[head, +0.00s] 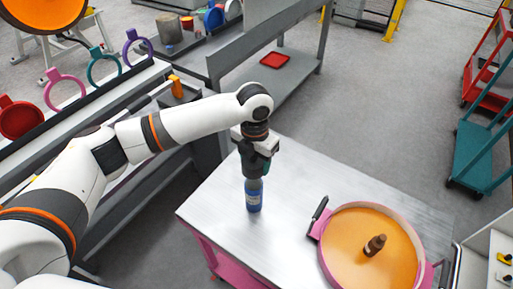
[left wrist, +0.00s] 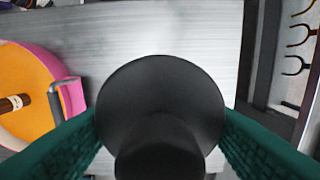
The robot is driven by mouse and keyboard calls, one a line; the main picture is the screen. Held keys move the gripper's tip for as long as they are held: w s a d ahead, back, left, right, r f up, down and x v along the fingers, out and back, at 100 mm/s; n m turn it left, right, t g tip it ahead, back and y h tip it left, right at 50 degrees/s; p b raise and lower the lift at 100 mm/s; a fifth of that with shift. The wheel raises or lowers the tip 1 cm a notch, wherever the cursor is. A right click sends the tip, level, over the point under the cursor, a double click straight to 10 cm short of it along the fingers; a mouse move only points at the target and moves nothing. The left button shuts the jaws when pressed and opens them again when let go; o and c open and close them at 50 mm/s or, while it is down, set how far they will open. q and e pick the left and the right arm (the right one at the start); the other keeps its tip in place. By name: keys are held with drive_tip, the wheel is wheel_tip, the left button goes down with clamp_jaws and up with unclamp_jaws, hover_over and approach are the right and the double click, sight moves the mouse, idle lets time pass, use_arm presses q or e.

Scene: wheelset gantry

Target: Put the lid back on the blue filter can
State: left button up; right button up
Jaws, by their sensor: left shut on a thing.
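The blue filter can (head: 254,197) stands upright on the metal table, with a pale label on its side. My left gripper (head: 256,174) is directly above it, pointing down. In the left wrist view its two green fingers (left wrist: 160,125) are shut on a black round lid (left wrist: 160,85) with a knob-like top. The lid fills the middle of that view and hides the can below. The gripper hides the can's top in the head view, so I cannot tell whether lid and can touch. My right gripper is not in view.
A round pink-rimmed tray (head: 325,262) with an orange floor stands at the table's front right, also in the left wrist view (left wrist: 60,65). A brown bottle (head: 375,244) is in it. The table (head: 305,180) is clear between can and tray. A rack with coloured rings (head: 65,90) stands left.

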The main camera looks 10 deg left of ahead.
use_arm(q)
drive_tip(key=shift+w, duration=0.1)
drive_tip(key=shift+f+b, duration=0.5)
drive_tip(key=shift+b, duration=0.2)
wheel_tip(320, 180, down, 5)
drive_tip(key=b, duration=0.3)
drive_tip(key=shift+f+b, duration=0.1)
drive_tip(key=shift+b, duration=0.3)
drive_tip(key=shift+p, duration=0.3)
drive_tip(key=shift+p, duration=0.35)
idle(0.4)
drive_tip(key=shift+f, duration=0.1)
idle(1.0)
